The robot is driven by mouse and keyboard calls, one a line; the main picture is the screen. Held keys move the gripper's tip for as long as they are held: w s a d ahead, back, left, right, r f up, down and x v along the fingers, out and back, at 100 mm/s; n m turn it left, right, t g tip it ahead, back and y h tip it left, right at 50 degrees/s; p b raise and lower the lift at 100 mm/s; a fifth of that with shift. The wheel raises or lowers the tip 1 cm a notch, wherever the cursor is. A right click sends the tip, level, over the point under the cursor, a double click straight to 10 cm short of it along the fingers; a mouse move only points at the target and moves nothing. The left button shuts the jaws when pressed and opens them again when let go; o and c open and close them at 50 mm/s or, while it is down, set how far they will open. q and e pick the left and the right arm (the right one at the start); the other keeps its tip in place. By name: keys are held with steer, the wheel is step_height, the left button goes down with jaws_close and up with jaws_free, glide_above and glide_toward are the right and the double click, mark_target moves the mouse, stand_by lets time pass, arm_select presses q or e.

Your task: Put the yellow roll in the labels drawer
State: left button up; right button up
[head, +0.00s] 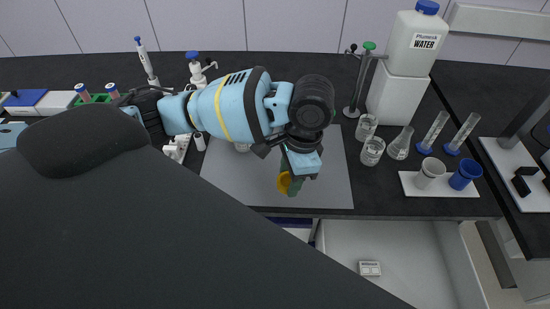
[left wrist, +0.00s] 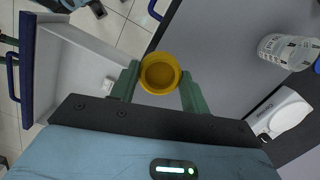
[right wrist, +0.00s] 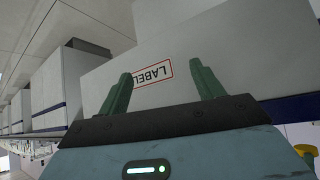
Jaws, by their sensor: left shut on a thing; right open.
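The yellow roll (left wrist: 160,74) is between the green fingers of my left gripper (left wrist: 159,73), which is shut on it. In the head view, the roll (head: 283,184) hangs from my left gripper (head: 290,185) over the front part of the grey mat. An open white drawer (head: 345,240) is below the counter edge, to the right of the roll. My right gripper (right wrist: 162,70) is open and empty in the right wrist view, facing a pale panel (right wrist: 240,50) with a red-framed sign reading "LABEL" (right wrist: 153,74). The right gripper is not visible in the head view.
A small white box (head: 370,268) lies in the open drawer. Beakers (head: 372,151), a flask (head: 400,145) and a white tray with cups (head: 440,189) stand right of the grey mat (head: 335,185). A water container (head: 405,65) stands behind. The mat's right part is clear.

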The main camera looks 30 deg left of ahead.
arm_select(q)
steer(key=m, duration=0.2)
steer(key=d+f+m, duration=0.1)
steer(key=m, duration=0.1)
steer(key=m+t, duration=0.1)
steer(key=m, duration=0.2)
steer(key=shift+w+d+f+y, duration=0.2)
steer(key=shift+d+f+y, duration=0.1)
steer(key=shift+f, duration=0.1)
steer(key=m, duration=0.2)
steer(key=d+m, duration=0.1)
steer(key=f+m, duration=0.1)
steer(key=m, duration=0.1)
steer(key=shift+w+d+m+t, duration=0.15)
steer(key=shift+m+t, duration=0.15)
steer(key=shift+t, duration=0.1)
glide_above(274, 158)
steer(key=shift+s+d+f+b, duration=0.15)
steer(key=shift+d+f, duration=0.1)
steer(key=shift+f, duration=0.15)
steer(key=shift+s+d+f+b, duration=0.1)
steer(key=shift+d+f+b, duration=0.1)
steer(key=shift+f, duration=0.2)
steer(key=shift+w+a+f, duration=0.1)
steer(key=shift+w+f, duration=0.05)
steer(key=shift+f, duration=1.6)
steer(key=shift+f, duration=0.15)
steer(key=o, duration=1)
steer(key=shift+c, duration=0.2)
